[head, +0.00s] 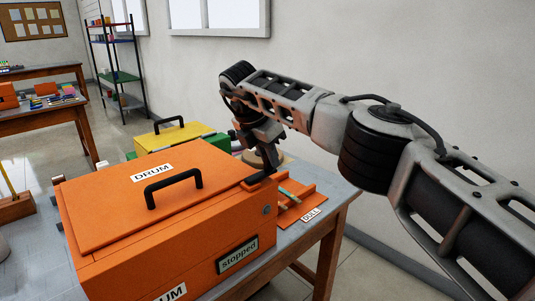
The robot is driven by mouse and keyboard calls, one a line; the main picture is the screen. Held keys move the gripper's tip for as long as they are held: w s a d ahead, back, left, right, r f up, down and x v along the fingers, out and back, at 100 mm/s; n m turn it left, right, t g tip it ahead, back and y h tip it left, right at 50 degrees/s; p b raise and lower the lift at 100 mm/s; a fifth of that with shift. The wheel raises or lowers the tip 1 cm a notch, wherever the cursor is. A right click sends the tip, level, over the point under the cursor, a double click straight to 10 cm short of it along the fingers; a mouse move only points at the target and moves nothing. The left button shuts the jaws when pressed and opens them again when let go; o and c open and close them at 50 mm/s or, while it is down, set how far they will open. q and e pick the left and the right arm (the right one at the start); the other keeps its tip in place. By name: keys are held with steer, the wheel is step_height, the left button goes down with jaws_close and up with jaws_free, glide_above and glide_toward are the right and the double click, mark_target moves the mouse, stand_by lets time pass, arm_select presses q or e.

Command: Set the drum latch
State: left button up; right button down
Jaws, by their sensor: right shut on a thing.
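The orange drum (95,215) is a box on the table, with its lid (115,200) lying closed. The lid carries a black handle (173,187) and a DRUM label. A sign on the front reads "stopped" (238,254). The drum latch (259,178) is a small dark piece at the lid's right edge, near the back corner. My right gripper (269,165) reaches down from above and is shut on the latch; its fingers partly hide it. My left gripper is out of view.
An orange tray labelled DULL (300,208) with pale green pieces sits right of the drum, close to the table's edge. Yellow (170,137) and green (215,143) boxes stand behind. A tan round object (254,158) is behind my gripper. Bare tabletop (322,190) shows at right.

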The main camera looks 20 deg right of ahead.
mark_target(250, 179)
steer(key=shift+r, duration=0.1)
steer(key=c, duration=1.3)
jaws_free()
arm_select(q)
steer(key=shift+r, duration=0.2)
steer(key=p, duration=0.1)
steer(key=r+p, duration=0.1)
steer(key=p, duration=0.1)
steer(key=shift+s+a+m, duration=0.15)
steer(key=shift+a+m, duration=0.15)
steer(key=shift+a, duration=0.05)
arm_select(e)
steer(key=v, duration=1.6)
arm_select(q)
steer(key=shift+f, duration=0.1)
